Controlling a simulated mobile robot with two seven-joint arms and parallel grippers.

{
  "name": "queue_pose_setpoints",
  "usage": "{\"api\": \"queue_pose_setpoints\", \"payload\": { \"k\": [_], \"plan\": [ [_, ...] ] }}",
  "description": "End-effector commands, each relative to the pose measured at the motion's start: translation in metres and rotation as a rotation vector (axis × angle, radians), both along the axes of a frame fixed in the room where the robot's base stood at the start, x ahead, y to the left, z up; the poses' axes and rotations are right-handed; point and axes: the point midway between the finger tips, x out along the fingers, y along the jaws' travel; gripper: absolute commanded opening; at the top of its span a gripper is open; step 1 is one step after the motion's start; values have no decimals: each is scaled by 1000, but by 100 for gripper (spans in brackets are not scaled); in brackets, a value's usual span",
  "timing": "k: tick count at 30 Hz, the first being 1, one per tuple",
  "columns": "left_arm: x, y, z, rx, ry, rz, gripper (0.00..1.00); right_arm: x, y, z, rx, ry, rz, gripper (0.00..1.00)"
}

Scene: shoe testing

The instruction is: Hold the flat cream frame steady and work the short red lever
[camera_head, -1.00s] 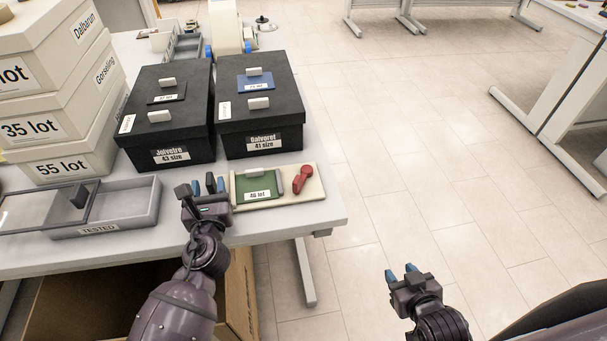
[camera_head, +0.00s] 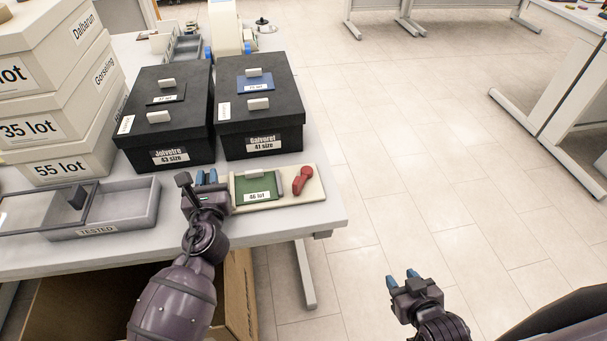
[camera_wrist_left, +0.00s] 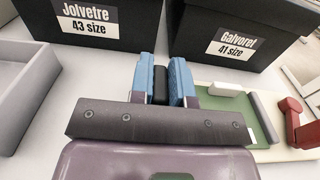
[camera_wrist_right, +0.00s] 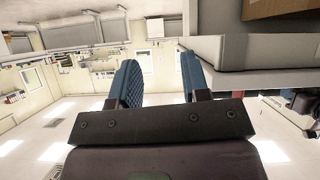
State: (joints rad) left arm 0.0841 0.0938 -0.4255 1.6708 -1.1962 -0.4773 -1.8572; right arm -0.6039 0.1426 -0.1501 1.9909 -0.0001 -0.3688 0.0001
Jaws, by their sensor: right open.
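The flat cream frame (camera_head: 313,196) lies near the table's front right corner. It holds a green panel (camera_head: 270,185) with a "46 lot" label and a white tab. The short red lever (camera_head: 302,180) sits on its right part and also shows in the left wrist view (camera_wrist_left: 294,120). My left gripper (camera_head: 206,178) is just left of the frame. Its blue fingers (camera_wrist_left: 162,82) are close together on a small black block (camera_wrist_left: 160,88); whether the block joins the frame is hidden. My right gripper (camera_head: 403,278) is open and empty, away from the table, over the floor.
Two black boxes, Jolvetre (camera_head: 165,128) and Galvoret (camera_head: 283,124), stand behind the frame. A grey tray marked TESTED (camera_head: 130,224) is at left, beside stacked cream boxes (camera_head: 40,105). The floor (camera_head: 420,170) right of the table is clear.

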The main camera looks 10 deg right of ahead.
Motion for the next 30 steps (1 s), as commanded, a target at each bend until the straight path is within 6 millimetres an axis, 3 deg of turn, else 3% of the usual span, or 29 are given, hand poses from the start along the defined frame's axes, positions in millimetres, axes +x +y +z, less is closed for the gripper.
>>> {"api": "queue_pose_setpoints", "payload": {
  "k": [17, 23, 30],
  "plan": [
    [0, 0, 0, 0, 0, 0, 0, 8, -1, 3, -6, -11, 10, 40],
    [0, 0, 0, 0, 0, 0, 0, 56, 1, 26, -34, -86, 67, 40],
    [0, 0, 0, 0, 0, 0, 0, 135, 9, 76, -91, -215, 171, 40]
  ]
}}
